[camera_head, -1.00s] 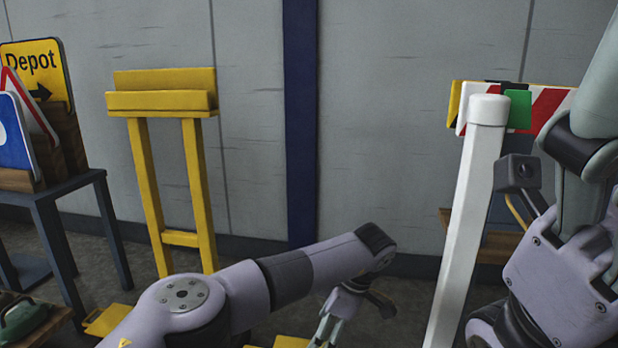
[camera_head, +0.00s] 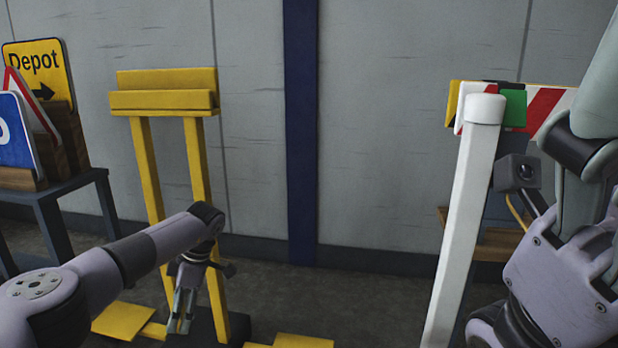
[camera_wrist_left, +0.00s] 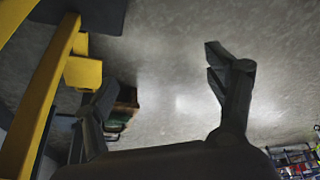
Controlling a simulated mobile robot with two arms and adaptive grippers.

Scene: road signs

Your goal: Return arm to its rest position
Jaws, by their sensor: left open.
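My left arm comes in from the lower left in the head view. Its gripper (camera_head: 180,322) hangs downward in front of the yellow stand (camera_head: 165,102), low near the floor. In the left wrist view the two dark fingers of my left gripper (camera_wrist_left: 160,95) are spread wide with only floor between them, so it is open and empty. My right arm fills the right edge of the head view; its fingers are not visible there.
A white post (camera_head: 465,210) stands near my right arm, before a red-and-white striped board (camera_head: 545,107). Signs, including a yellow Depot sign (camera_head: 38,72), stand on a dark table (camera_head: 62,188) at left. Yellow pieces (camera_head: 124,320) lie on the floor. Open floor lies at centre.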

